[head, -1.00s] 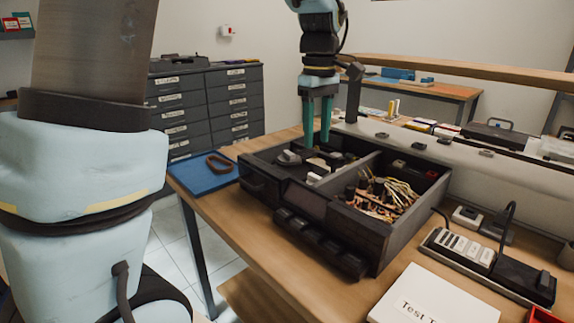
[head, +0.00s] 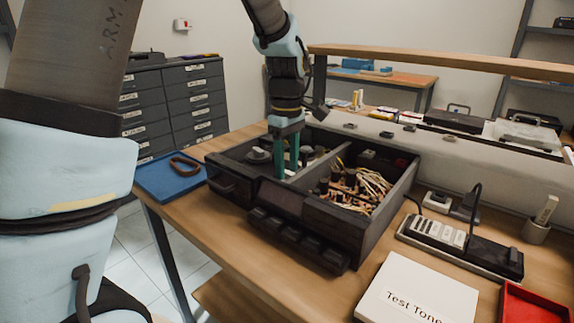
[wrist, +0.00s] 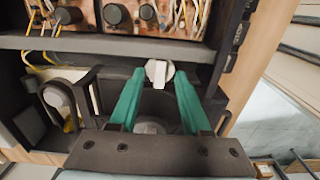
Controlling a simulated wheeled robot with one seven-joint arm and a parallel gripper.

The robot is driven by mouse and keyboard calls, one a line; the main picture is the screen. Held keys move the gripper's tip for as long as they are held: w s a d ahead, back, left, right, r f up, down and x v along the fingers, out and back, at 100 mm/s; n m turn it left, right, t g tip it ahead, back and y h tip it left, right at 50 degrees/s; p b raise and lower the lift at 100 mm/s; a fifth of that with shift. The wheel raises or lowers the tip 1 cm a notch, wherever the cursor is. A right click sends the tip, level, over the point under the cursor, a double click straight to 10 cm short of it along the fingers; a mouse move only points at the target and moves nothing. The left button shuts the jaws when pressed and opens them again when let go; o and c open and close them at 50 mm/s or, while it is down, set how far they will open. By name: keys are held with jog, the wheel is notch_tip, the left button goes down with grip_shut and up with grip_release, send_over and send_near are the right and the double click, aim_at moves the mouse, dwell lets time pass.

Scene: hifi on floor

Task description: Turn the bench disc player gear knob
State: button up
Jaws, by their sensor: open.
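The disc player (head: 325,218) is a dark open-topped box on the wooden bench, with compartments and a row of dark keys along its front. In the wrist view, a small white round knob with a raised bar (wrist: 158,73) sits by the divider wall; I take it to be the gear knob. My gripper (wrist: 158,78) is open, its two green fingers on either side of the knob with gaps showing. In the head view, my gripper (head: 286,174) points down into the player's left compartment; the fingers largely hide the knob there.
Wires and a copper-coloured board (head: 352,190) fill the right compartment. A blue tray (head: 165,185) lies left of the player. A power strip (head: 460,240), a white "Test Tone" box (head: 415,295) and a red tray (head: 535,305) lie to the right.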

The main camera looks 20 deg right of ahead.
jog(key=shift+f, duration=0.3)
grip_shut()
dwell(0.5)
